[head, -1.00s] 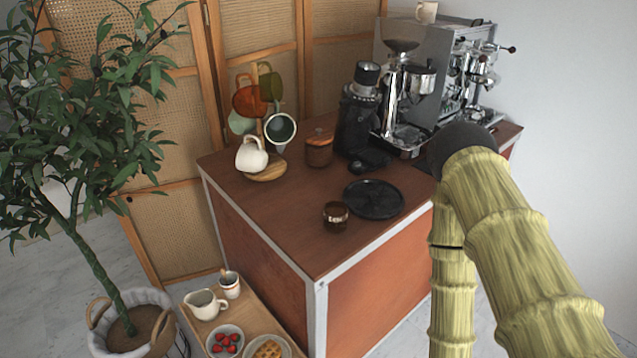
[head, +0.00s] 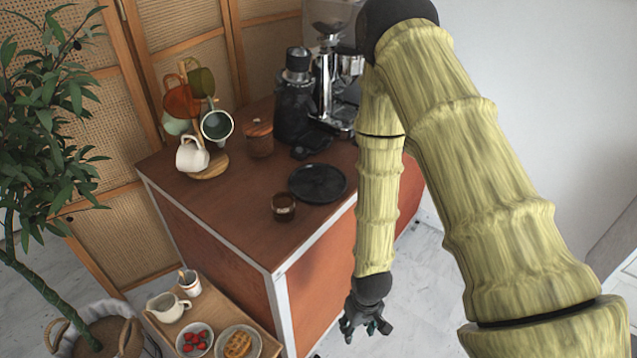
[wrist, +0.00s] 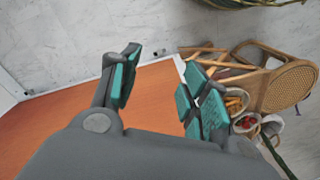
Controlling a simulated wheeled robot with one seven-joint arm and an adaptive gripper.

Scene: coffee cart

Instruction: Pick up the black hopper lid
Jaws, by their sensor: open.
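A black grinder (head: 294,108) stands near the back of the wooden counter in the head view. A dark cap, which looks like the hopper lid (head: 298,56), sits on its top. My gripper (head: 368,322) hangs low beside the counter's right side, below the counter top and well away from the lid. In the wrist view the gripper (wrist: 160,82) is open, with nothing between its teal-padded fingers. The lid does not show in the wrist view.
A round black tray (head: 318,183), a brown glass cup (head: 284,207), a wooden-lidded jar (head: 259,138) and a mug stand (head: 208,168) share the counter. A silver coffee machine (head: 338,85) is partly hidden by my arm. A low food table (head: 160,338) stands in front.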

